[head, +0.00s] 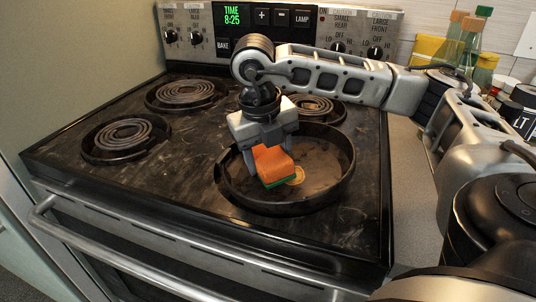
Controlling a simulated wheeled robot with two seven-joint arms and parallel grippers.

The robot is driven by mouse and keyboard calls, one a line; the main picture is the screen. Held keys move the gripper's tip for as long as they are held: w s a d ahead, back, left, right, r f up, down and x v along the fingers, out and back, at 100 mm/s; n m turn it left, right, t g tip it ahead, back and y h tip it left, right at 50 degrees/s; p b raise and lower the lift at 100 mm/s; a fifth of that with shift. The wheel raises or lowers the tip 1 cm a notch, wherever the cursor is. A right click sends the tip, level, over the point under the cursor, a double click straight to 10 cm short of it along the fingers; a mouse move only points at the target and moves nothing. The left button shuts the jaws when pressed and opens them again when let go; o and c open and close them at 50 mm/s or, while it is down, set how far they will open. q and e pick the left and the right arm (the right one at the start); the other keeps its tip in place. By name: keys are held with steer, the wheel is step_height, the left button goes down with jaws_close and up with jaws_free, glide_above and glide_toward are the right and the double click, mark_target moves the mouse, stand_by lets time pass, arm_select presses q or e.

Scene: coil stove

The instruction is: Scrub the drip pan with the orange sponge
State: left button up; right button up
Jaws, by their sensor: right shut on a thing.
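The orange sponge (272,161) has a green scrubbing layer along its lower edge. My right gripper (267,158) comes down from above and is shut on the sponge. The sponge is over the inside of the drip pan (330,186), a wide dark round pan at the front right of the stove. Its green side faces down at the pan's floor; whether it touches cannot be told for certain. A small yellowish-brown round patch (296,175) shows on the pan floor just right of the sponge. My left gripper is not in view.
Coil burners stand at the front left (124,136), back left (186,93) and back right (314,107). The control panel (281,32) rises behind. An oven handle (130,250) runs along the front. Bottles (470,40) and jars (520,105) crowd the right counter.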

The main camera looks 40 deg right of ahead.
mark_target(288, 155)
steer(key=shift+s+d+r, duration=0.1)
steer(key=shift+s+d, duration=0.15)
steer(key=shift+s, duration=0.3)
steer(key=shift+s+d+r, duration=0.15)
steer(key=shift+s+d, duration=0.15)
steer(key=shift+s, duration=0.3)
steer(key=shift+s+d+r, duration=0.1)
steer(key=shift+s+d, duration=0.15)
steer(key=shift+s, duration=0.3)
steer(key=shift+s+d+r+b, duration=0.1)
steer(key=shift+s+d+b, duration=0.3)
steer(key=shift+s, duration=0.45)
steer(key=shift+s+d+r+b, duration=0.1)
steer(key=shift+s+d+b, duration=0.3)
steer(key=shift+s, duration=0.45)
steer(key=shift+w, duration=0.1)
steer(key=shift+w+a+f, duration=0.1)
steer(key=shift+w+a, duration=0.3)
steer(key=shift+w, duration=0.4)
steer(key=shift+w+a, duration=0.4)
steer(key=shift+w, duration=0.35)
steer(key=shift+w+a+f+p, duration=0.15)
steer(key=shift+w+a, duration=0.15)
steer(key=shift+w, duration=0.3)
steer(key=shift+w+a+f+p, duration=0.1)
steer(key=shift+w+a+f, duration=0.15)
steer(key=shift+w, duration=0.3)
steer(key=shift+w+a+f+p, duration=0.1)
steer(key=shift+w+a, duration=0.2)
steer(key=shift+w, duration=0.3)
